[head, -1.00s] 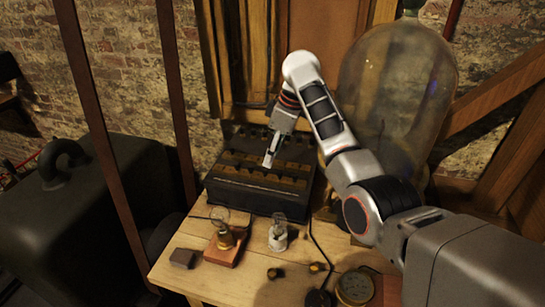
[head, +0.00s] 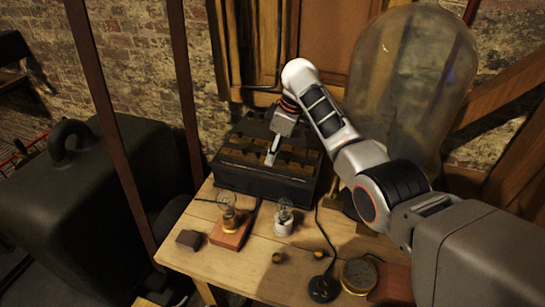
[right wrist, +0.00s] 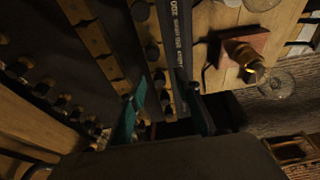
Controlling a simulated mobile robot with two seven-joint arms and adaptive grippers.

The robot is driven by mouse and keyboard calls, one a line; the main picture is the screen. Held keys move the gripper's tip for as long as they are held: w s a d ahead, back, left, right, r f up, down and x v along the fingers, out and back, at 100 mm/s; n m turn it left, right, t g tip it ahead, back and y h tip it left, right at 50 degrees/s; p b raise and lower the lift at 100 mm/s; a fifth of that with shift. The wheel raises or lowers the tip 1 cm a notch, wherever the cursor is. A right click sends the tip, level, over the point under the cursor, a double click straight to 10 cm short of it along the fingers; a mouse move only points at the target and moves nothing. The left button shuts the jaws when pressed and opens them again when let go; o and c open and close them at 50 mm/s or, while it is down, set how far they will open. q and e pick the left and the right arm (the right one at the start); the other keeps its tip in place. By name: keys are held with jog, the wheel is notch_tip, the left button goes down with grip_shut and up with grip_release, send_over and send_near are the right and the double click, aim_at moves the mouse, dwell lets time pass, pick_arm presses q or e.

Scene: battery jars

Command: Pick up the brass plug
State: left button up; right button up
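A black box (head: 240,183) with rows of brass bars and dark knobbed plugs stands at the back of the bench. My right gripper (head: 271,160) points down over the middle of its top. In the right wrist view my right gripper (right wrist: 163,115) has its two fingers apart, with teal pads, above the rows. Several small plugs (right wrist: 153,50) show around and between the fingers. I cannot tell which of them is the brass plug, and contact is unclear. Two small brass pieces (head: 278,257) lie on the bench in front. My left gripper is not in view.
The wooden bench (head: 200,263) also holds a bulb on a red-brown base (head: 230,235), a white-based bulb (head: 284,220), a dark block (head: 188,240) and a round brass instrument (head: 359,275). A tall glass jar (head: 400,90) stands behind my right arm.

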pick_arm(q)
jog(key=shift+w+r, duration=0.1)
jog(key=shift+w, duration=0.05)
pick_arm(e)
grip_shut()
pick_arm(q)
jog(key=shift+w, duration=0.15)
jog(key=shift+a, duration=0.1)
